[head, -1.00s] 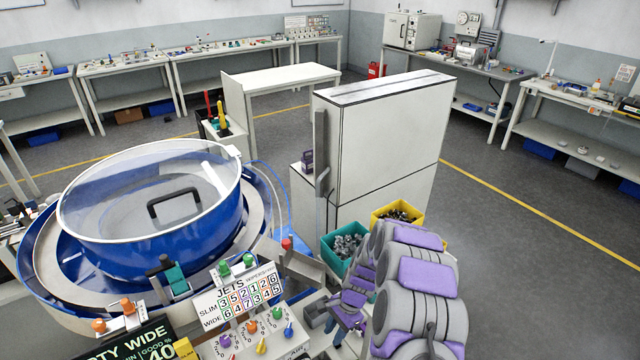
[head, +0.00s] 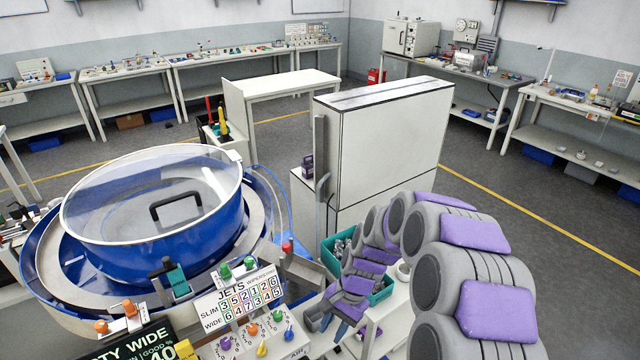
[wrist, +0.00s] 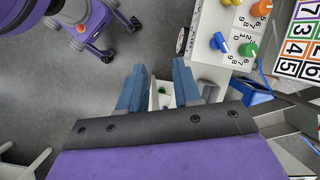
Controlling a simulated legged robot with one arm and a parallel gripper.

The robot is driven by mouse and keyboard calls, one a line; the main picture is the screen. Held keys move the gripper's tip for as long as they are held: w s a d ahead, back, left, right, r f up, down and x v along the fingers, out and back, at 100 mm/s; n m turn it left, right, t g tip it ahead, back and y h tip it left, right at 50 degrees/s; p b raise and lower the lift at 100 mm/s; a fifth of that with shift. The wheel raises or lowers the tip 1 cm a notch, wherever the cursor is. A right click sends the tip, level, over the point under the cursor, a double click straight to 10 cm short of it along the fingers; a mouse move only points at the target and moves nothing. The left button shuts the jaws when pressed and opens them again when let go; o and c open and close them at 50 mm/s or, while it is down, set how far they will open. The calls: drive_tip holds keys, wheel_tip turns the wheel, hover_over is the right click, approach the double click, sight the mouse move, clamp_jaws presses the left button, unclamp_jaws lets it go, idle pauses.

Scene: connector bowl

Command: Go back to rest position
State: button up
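My gripper (wrist: 158,75) shows two blue fingers standing apart in the wrist view, with nothing held between them. Past the fingertips are the grey floor and part of a white surface. In the head view my gripper (head: 334,322) points down just right of the knob panel (head: 258,335), with my arm folded back toward the camera on the right. The knob panel also shows at the upper right of the wrist view (wrist: 205,25). The bowl feeder (head: 160,225), blue with a clear lid and black handle, stands at the left.
A teal bin (head: 380,290) of metal parts sits behind my arm, partly hidden. A tall white cabinet (head: 385,150) stands behind it. The jets number card (head: 240,295) is close left of my gripper. Open floor (head: 560,260) lies to the right.

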drive_tip(key=s+d+r+n+h, duration=0.1)
drive_tip(key=s+d+r+n, duration=0.1)
drive_tip(key=s+r, duration=0.4)
drive_tip(key=s+d+r+n+h, duration=0.1)
drive_tip(key=s+d+r, duration=0.4)
drive_tip(key=s, duration=0.8)
drive_tip(key=s+d+r+n+h, duration=0.1)
drive_tip(key=s+d+r+n, duration=0.2)
drive_tip(key=s+r, duration=0.3)
drive_tip(key=s, duration=0.4)
drive_tip(key=shift+d+r+n+t+h, duration=0.3)
drive_tip(key=shift+d+r+n+t, duration=0.05)
drive_tip(key=shift+d+n+t, duration=0.05)
drive_tip(key=shift+s, duration=0.1)
